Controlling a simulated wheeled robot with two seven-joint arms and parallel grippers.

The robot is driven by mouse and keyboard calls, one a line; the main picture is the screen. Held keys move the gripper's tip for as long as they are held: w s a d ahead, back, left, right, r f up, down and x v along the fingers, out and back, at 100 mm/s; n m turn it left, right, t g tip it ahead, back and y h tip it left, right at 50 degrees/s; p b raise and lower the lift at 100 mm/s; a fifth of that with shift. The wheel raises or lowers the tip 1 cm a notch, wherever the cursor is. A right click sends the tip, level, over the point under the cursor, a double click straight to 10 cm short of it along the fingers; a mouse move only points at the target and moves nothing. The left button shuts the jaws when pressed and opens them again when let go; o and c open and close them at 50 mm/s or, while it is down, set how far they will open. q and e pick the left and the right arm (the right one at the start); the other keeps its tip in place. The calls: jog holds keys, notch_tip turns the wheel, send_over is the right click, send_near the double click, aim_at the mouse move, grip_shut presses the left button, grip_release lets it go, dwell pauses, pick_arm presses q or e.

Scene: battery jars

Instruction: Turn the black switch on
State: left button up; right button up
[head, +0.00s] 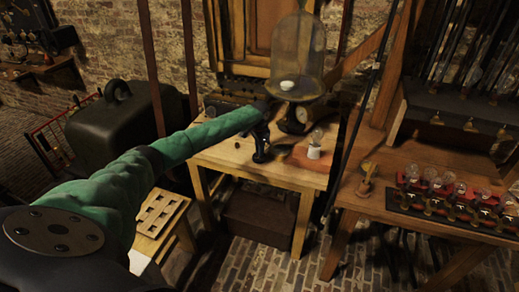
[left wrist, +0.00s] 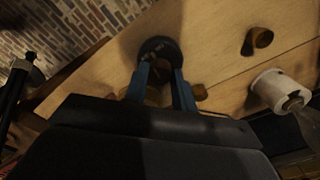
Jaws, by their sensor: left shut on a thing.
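My left gripper (head: 261,152) reaches down to the near part of the small wooden table (head: 270,172). In the left wrist view its two blue fingers (left wrist: 160,88) are closed around part of the black switch (left wrist: 160,47), whose round dark base rests on the tabletop. A brownish piece shows between the fingers. The fingers hide much of the switch, and I cannot tell its position. In the head view the gripper covers the switch. My right gripper is not in view.
A white lamp socket (left wrist: 277,88) with a glass bulb (head: 315,136) stands right of the gripper. A small brass knob (left wrist: 262,38) is near it. A glass bell jar (head: 298,50) stands behind. A bench with several bulbs (head: 440,185) is at the right.

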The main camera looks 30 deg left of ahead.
pick_arm(q)
jog(key=shift+m, duration=1)
jog(key=m, duration=0.2)
jog(key=shift+m+b, duration=0.3)
jog(key=m, duration=0.3)
jog(key=shift+r+m, duration=0.1)
jog(key=shift+m, duration=0.2)
jog(key=shift+m+b, duration=0.3)
jog(key=o, duration=0.8)
jog(key=shift+o, duration=1)
jog(key=shift+r+b, duration=0.3)
jog(key=shift+r, duration=0.1)
notch_tip(320, 180, up, 6)
jog(key=shift+f+b, duration=0.2)
jog(key=shift+b, duration=0.85)
jog(key=shift+r, duration=0.7)
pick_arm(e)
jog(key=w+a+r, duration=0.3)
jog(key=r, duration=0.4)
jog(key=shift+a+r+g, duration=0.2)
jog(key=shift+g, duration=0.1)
